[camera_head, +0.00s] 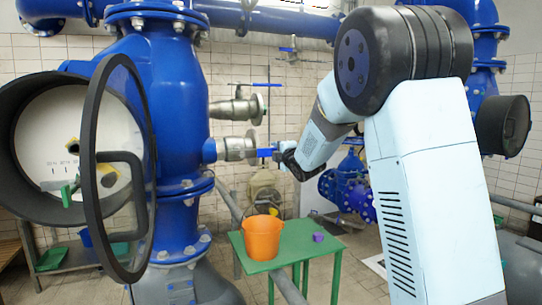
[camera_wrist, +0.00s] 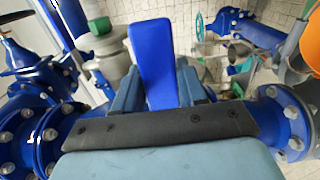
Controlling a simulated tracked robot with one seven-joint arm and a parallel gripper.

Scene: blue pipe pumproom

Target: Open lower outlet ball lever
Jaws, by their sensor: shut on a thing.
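The lower outlet ball valve (camera_head: 237,149) is a steel fitting on the right side of the large blue pipe. Its blue lever (camera_head: 264,152) points right, toward my gripper (camera_head: 280,153). In the wrist view the lever (camera_wrist: 152,50) is a broad blue bar between the two fingers of my gripper (camera_wrist: 157,82), which is shut on it. The valve's grey body (camera_wrist: 108,48) shows just left of the lever there. The part of the lever nearest my palm is hidden behind the dark gripper bar.
An upper steel valve (camera_head: 236,108) with its own blue lever (camera_head: 267,85) sits just above. A large black handwheel (camera_head: 92,170) stands at the left. Below is a green table (camera_head: 290,245) with an orange bucket (camera_head: 262,238) and a small purple block (camera_head: 318,237).

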